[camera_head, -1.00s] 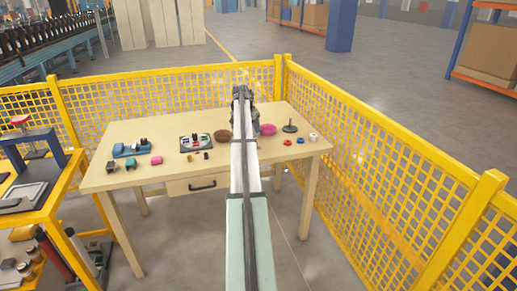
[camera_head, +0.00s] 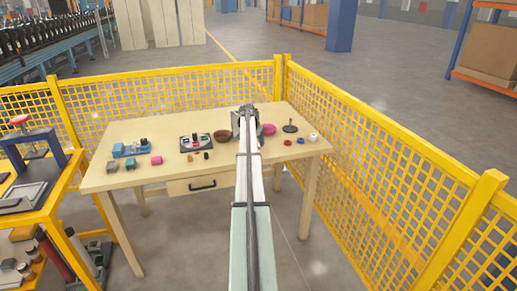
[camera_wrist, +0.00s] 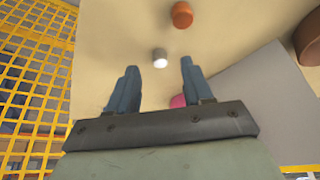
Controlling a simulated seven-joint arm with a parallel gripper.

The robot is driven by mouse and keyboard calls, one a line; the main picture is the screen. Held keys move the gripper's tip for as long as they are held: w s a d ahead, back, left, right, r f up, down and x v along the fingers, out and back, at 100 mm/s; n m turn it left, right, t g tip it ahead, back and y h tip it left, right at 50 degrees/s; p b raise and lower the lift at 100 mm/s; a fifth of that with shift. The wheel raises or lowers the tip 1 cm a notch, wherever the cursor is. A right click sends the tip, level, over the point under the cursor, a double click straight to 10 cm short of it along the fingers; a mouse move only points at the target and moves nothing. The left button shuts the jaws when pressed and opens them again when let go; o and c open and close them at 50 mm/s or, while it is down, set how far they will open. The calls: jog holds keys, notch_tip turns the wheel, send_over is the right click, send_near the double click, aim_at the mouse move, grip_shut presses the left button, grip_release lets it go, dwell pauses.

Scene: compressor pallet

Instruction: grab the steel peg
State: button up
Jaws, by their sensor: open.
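The steel peg (camera_wrist: 160,62), a small grey cylinder with a bright end, shows in the wrist view on the pale tabletop. My gripper (camera_wrist: 158,68) is open and empty, and the peg appears in the gap between its two fingertips. I cannot tell how far the peg is from the fingers. In the head view my gripper (camera_head: 246,110) is over the back part of the table (camera_head: 130,180). I cannot make out the peg there; my arm covers part of that area.
An orange-brown cylinder (camera_wrist: 182,15) lies beyond the peg. A brown bowl (camera_head: 222,136) stands left of my arm and a pink bowl (camera_head: 268,129) right. A tray with small parts (camera_head: 196,142) is farther left. Yellow mesh fencing (camera_head: 170,85) runs behind the table.

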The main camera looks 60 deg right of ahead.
aim_at(259, 147)
jog(key=shift+x, duration=1.5)
jog(key=shift+r, duration=0.1)
jog(key=shift+c, duration=0.4)
grip_shut()
